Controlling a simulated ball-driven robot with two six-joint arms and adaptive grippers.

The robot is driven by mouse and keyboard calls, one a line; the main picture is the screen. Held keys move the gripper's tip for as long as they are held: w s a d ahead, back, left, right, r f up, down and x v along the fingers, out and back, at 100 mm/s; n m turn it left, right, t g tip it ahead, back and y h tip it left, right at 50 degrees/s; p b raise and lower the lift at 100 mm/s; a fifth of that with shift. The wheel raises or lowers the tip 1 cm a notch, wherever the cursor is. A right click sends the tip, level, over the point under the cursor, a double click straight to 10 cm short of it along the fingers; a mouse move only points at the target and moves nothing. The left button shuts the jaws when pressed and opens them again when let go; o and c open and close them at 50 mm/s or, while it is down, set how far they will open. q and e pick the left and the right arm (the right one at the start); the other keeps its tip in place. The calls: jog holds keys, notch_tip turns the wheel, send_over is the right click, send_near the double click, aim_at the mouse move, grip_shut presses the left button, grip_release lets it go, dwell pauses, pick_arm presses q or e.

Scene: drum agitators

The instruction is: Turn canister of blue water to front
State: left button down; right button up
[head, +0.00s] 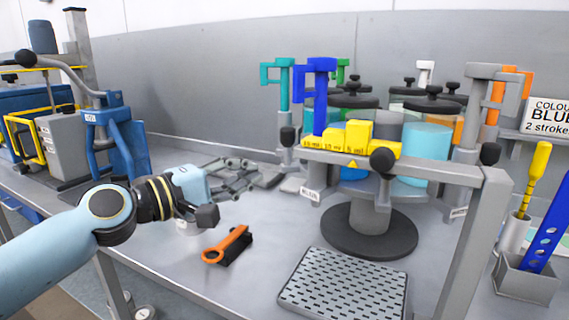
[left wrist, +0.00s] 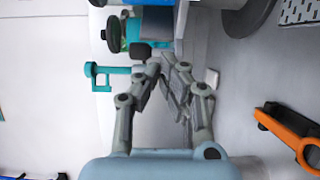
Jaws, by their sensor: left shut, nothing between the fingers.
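A round carousel on a dark disc base (head: 368,236) carries several canisters with black lids. A light blue canister (head: 427,140) shows at its right front. A deeper blue canister (head: 354,173) shows at the front left, mostly hidden by the yellow blocks and the grey bar. A blue pump handle (head: 318,68) stands above the left side. My left gripper (head: 247,174) is shut and empty over the bench, left of the carousel and apart from it. In the left wrist view its closed fingers (left wrist: 167,75) point toward the stand. My right gripper is out of view.
A grey frame (head: 420,168) with yellow stepped blocks (head: 357,140) stands before the carousel. An orange-handled tool (head: 227,244) and a perforated tray (head: 343,285) lie on the bench. A sign (head: 549,117) reads "COLOU… BLUE, 2 stroke…". Blue and grey equipment (head: 65,130) fills the left.

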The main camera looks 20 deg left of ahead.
pick_arm(q)
jog(key=w+d+p, duration=0.2)
jog(key=w+d, duration=0.2)
jog(key=d, duration=0.2)
jog(key=shift+w+d+p, duration=0.15)
jog(key=shift+d+p, duration=0.05)
jog(key=shift+p, duration=0.15)
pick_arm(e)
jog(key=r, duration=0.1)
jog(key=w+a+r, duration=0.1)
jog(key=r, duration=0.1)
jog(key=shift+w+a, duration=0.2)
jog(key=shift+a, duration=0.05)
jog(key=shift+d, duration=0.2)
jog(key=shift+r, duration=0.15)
